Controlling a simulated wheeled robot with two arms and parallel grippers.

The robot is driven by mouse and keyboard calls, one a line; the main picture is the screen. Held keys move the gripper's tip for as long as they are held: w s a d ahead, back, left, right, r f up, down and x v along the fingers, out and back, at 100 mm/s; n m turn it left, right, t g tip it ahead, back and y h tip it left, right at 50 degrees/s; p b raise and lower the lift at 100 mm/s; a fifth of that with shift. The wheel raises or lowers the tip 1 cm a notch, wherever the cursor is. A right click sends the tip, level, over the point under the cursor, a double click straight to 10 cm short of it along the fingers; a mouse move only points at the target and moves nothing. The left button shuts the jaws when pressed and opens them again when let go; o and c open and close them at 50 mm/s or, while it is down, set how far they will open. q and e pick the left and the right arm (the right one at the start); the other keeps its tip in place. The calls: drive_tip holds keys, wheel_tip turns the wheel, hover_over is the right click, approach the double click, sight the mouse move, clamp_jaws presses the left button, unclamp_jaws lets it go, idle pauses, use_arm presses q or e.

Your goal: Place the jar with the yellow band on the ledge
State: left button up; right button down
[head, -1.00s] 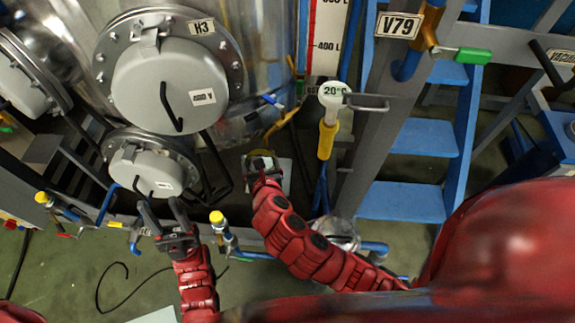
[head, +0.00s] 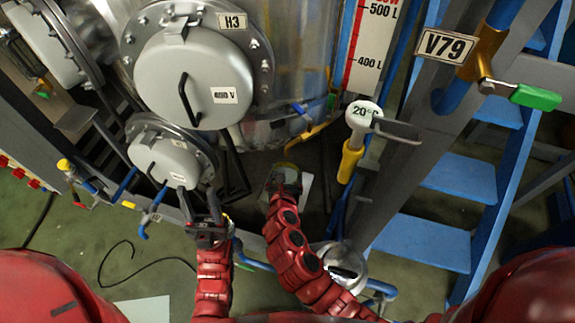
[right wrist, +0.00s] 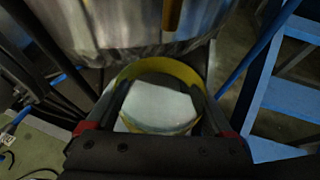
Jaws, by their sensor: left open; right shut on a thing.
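The jar with the yellow band shows in the right wrist view (right wrist: 158,108) as a round pale jar with a yellow ring around it. My right gripper (right wrist: 162,105) is shut on it, one dark finger on each side. In the head view the right gripper (head: 284,172) is just below the large steel tank, and the jar is mostly hidden by the hand. A dark grey ledge (head: 318,165) runs below the tank around the hand. I cannot tell whether the jar touches it. My left gripper (head: 198,194) is open and empty, below the smaller round hatch.
The steel tank (head: 300,60) with its grey H3 hatch (head: 190,75) rises behind. A temperature gauge (head: 362,114) with a yellow stem stands to the right of my right gripper. Blue stairs (head: 425,240) are further right. Blue pipes and valves line the front edge.

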sight(287, 172)
drive_tip(key=w, duration=0.4)
drive_tip(key=shift+d+f, duration=0.2)
drive_tip(key=shift+d, duration=0.05)
drive_tip(key=shift+f+b, duration=0.4)
drive_tip(key=shift+f, duration=1.35)
drive_tip(key=shift+f, duration=0.15)
unclamp_jaws()
drive_tip(key=shift+s+r, duration=0.1)
drive_tip(key=shift+r, duration=0.15)
drive_tip(key=v, duration=1.1)
drive_tip(key=shift+s+r, duration=0.15)
drive_tip(key=shift+s, duration=0.2)
